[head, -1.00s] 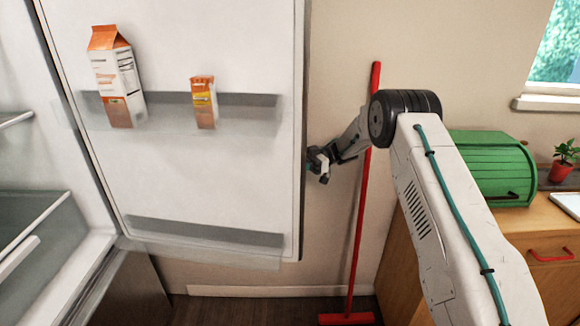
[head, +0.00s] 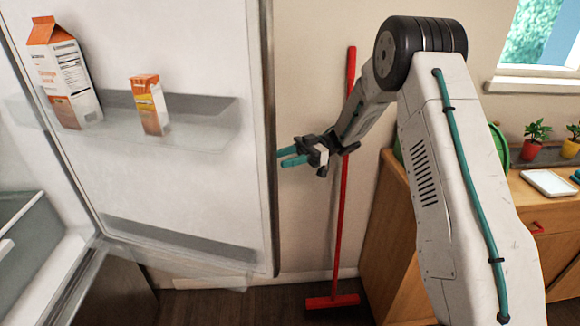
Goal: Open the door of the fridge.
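The fridge door (head: 190,60) stands wide open at the left, its inner side with shelves facing me. An orange-and-white carton (head: 68,80) and a small orange box (head: 149,104) stand on its upper shelf. Part of the fridge interior (head: 30,225) shows at the far left. My gripper (head: 283,157) is just right of the door's free edge, its teal fingers pointing left toward it. The two fingers show with a narrow gap between them and nothing held. Whether the fingertips touch the door edge is unclear. The door's outer side and handle are hidden.
A red broom (head: 342,190) leans on the wall behind my gripper. A wooden cabinet (head: 385,235) stands at the right, with a white tray (head: 548,183) and potted plants (head: 537,130) on top. Dark floor is clear below the door.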

